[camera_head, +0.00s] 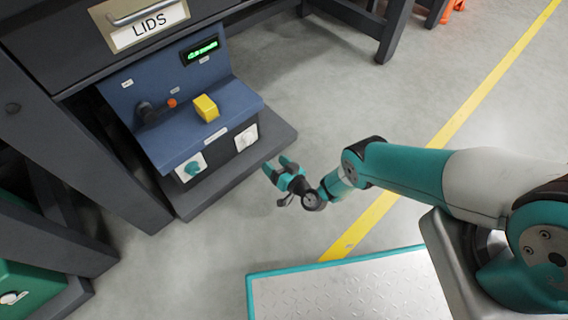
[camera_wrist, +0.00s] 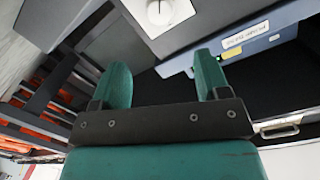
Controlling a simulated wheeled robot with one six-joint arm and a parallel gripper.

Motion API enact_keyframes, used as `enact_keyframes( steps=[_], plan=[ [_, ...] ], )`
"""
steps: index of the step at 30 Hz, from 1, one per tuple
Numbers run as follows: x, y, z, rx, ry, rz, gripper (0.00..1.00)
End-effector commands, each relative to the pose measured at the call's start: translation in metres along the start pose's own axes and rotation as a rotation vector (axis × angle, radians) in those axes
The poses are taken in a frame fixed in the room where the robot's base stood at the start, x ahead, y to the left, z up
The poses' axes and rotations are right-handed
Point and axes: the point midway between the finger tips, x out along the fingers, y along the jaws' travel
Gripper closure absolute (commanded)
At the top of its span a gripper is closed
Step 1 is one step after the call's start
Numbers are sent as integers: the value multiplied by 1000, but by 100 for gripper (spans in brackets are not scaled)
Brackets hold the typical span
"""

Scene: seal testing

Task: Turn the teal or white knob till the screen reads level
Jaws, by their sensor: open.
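The blue test machine stands on a dark base at the left in the head view. Its teal knob (camera_head: 192,168) sits on a white plate at the lower left of the front. Its white knob (camera_head: 246,138) sits on a white plate to the right, and shows at the top of the wrist view (camera_wrist: 160,10). The screen (camera_head: 202,50) has green text too small to read. My gripper (camera_head: 276,166) is open and empty, off the machine's front right, apart from both knobs. Its fingers (camera_wrist: 165,82) point toward the white knob's side of the front.
A yellow block (camera_head: 206,108), a black knob (camera_head: 147,110) and a small orange button (camera_head: 171,103) are on the machine's upper part. A drawer labelled LIDS (camera_head: 148,25) overhangs it. A green bin (camera_head: 30,290) is lower left. The floor right of the machine is clear.

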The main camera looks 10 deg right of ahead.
Motion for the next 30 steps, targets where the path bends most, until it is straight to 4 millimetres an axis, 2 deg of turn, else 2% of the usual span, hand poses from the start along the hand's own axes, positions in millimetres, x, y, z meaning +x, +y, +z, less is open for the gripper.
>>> enact_keyframes(
  steps=[1, 3, 10, 27, 30],
  plan=[
    [-12, -2, -6, 2, -1, 3, 31],
    [-22, -2, -4, 2, 0, 3, 31],
    [-40, -1, -1, 1, 0, 0, 31],
    [-41, 0, 0, 0, 0, -1, 31],
    [-34, -2, -5, -2, -4, -10, 31]
  ],
)
